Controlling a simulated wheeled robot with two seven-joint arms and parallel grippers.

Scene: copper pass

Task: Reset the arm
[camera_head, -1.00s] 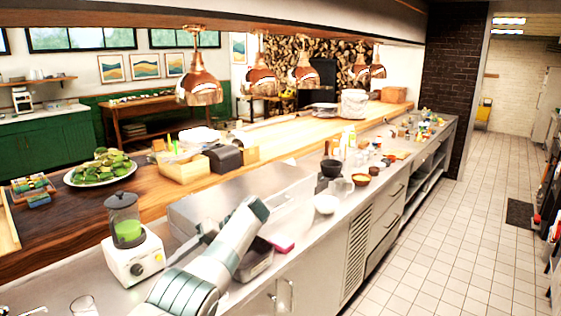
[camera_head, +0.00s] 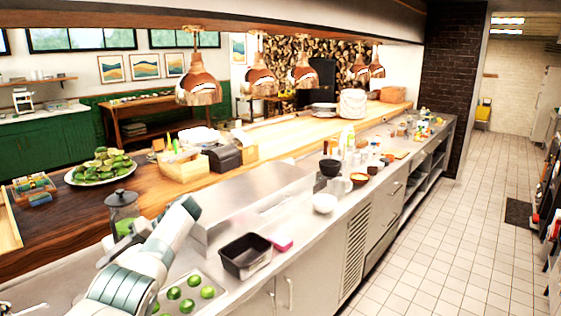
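One of my arms, white with teal-grey bands, rises from the bottom left of the head view, apparently my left arm. Its bent upper end stands over the counter in front of the blender (camera_head: 122,206). A small grey part beside the blender's base may be its gripper, but it is mostly hidden behind the arm, so its fingers cannot be made out. I see nothing held. My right arm and gripper are not in view.
A muffin tray (camera_head: 211,279) with several green round items lies close to the arm. A black bin (camera_head: 245,256) and a pink item (camera_head: 282,243) lie to its right. A white bowl (camera_head: 325,203) stands farther along. Copper lamps (camera_head: 198,82) hang above.

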